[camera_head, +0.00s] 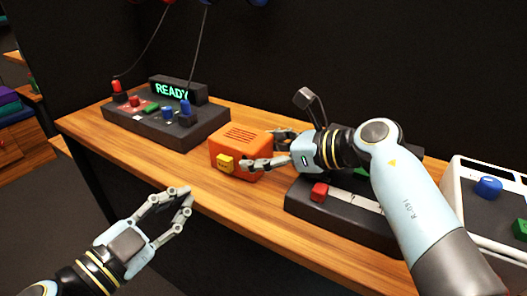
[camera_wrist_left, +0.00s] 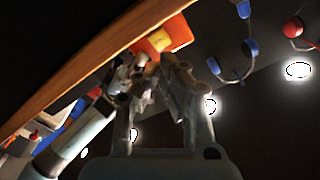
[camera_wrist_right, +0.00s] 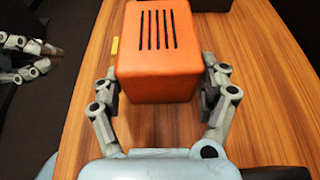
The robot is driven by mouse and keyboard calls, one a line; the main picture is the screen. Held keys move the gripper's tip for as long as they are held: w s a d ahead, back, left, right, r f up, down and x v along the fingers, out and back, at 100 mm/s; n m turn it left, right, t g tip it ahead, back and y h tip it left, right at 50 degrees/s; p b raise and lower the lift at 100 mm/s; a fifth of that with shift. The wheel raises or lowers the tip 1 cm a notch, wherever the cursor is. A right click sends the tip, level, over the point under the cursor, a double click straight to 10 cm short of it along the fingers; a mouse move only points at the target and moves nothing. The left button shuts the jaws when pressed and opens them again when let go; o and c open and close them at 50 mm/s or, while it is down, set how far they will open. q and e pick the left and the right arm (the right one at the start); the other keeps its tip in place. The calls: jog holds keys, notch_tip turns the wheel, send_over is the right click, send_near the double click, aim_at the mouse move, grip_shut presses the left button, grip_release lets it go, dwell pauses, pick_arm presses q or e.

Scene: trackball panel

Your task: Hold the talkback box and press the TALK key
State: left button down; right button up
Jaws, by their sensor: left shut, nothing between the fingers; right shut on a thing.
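The talkback box (camera_head: 240,139) is an orange block with a slotted top, at the table's front edge in the middle of the head view. A yellow key (camera_head: 225,163), the TALK key by its place, sits on its front-left face; any lettering is unreadable. My right gripper (camera_head: 262,149) is shut on the box from the right, one finger on each side. The right wrist view shows the box (camera_wrist_right: 155,75) between both fingers. My left gripper (camera_head: 186,194) is shut and empty, off the table's front edge, below and left of the key and apart from it.
A dark console (camera_head: 165,125) with a READY display (camera_head: 172,90) and several coloured controls stands at the back left. Another dark panel with a red button (camera_head: 320,191) lies under my right arm. A white panel (camera_head: 460,178) stands at the far right.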

aim_at(214, 194)
dwell(0.5)
pick_arm(q)
jog(key=s+d+m+g+h, duration=0.35)
jog(key=m+g, duration=0.25)
jog(key=m, duration=0.5)
jog(key=a+m+g+y, duration=0.1)
jog(key=w+a+m+g+y, duration=0.1)
jog(key=m, duration=0.1)
jog(key=a+m+y, duration=0.1)
jog(key=a, duration=0.1)
jog(key=shift+w+r+m+g, duration=0.2)
jog(key=shift+w+m+g, duration=0.05)
jog(key=shift+m+g, duration=0.15)
jog(key=shift+w+d, duration=0.15)
jog(key=w+d, duration=0.1)
jog(key=w, duration=0.1)
jog(key=w+d, duration=0.4)
jog(key=w, duration=0.1)
jog(key=shift+d, duration=0.1)
dwell(0.5)
